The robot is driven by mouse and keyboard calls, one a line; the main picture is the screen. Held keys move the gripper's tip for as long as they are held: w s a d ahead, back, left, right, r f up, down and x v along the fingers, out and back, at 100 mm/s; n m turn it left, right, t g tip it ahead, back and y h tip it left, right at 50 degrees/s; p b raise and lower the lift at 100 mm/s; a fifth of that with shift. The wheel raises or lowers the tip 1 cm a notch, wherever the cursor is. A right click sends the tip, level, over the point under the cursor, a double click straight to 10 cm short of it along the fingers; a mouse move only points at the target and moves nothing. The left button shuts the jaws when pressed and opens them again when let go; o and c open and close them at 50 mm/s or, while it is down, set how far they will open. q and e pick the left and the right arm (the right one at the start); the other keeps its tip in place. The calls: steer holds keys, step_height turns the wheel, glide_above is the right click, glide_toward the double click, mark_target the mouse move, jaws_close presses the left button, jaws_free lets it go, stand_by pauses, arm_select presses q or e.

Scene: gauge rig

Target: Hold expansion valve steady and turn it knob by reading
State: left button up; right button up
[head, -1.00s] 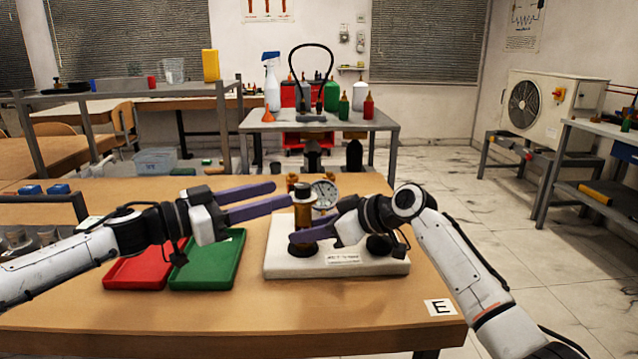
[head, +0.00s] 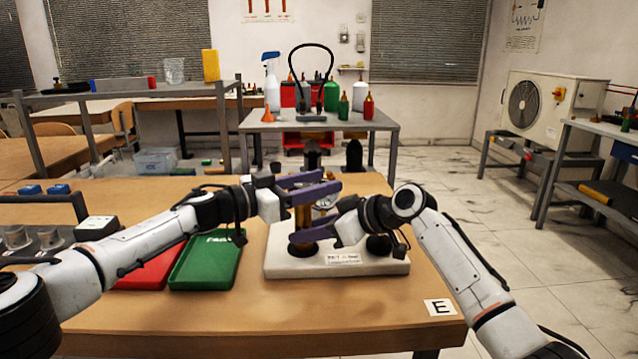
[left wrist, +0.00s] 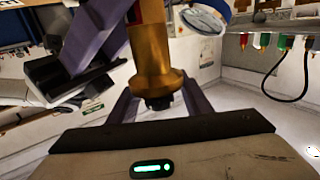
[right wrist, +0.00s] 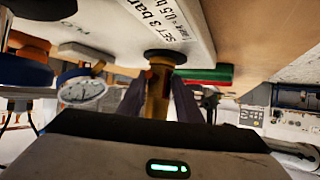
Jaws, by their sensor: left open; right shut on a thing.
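The brass expansion valve (head: 303,216) stands upright on a white base (head: 390,265). My right gripper (head: 300,237) is shut on its lower body; the right wrist view shows the brass stem (right wrist: 158,90) between the fingers. My left gripper (head: 325,184) is open at the valve's top. In the left wrist view, its fingers are on either side of the flared brass knob (left wrist: 160,84), with a gap showing. The round white gauge (right wrist: 82,90) is behind the valve; its needle is too small to read. In the head view the grippers largely hide it.
A placard on the base reads in part "SET 3 bar" and "1 turn = 0.5 b" in the right wrist view. A green tray (head: 207,283) and a red tray (head: 140,278) lie left of the base. The table front is clear around the E label (head: 440,307).

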arm_select(q)
steer(key=shift+d, duration=0.1)
arm_select(e)
steer(key=shift+f, duration=0.25)
arm_select(q)
steer(key=c, duration=1.1)
steer(key=shift+w, duration=0.1)
steer(key=shift+f+n+t+y, duration=0.1)
steer(key=shift+n+t+y, duration=0.2)
steer(key=shift+t, duration=0.1)
steer(key=shift+w+a+n+t+y, duration=0.1)
steer(key=shift+w+n+t+y, duration=0.05)
steer(key=shift+n+t+y, duration=0.7)
steer(key=shift+w+a+n+t+y, duration=0.15)
steer(key=shift+w+n+t+y, duration=0.05)
steer(key=shift+n+t+y, duration=0.65)
steer(key=shift+w+a+n+t+y, duration=0.1)
steer(key=shift+w+n+t+y, duration=0.05)
steer(key=shift+n+t+y, duration=0.65)
arm_select(e)
steer(key=shift+s, duration=0.1)
arm_select(q)
steer(key=shift+w+a+t+y, duration=0.1)
steer(key=shift+a+t+y, duration=0.1)
steer(key=shift+t+y, duration=0.25)
steer(key=o, duration=1.1)
steer(key=shift+a, duration=0.1)
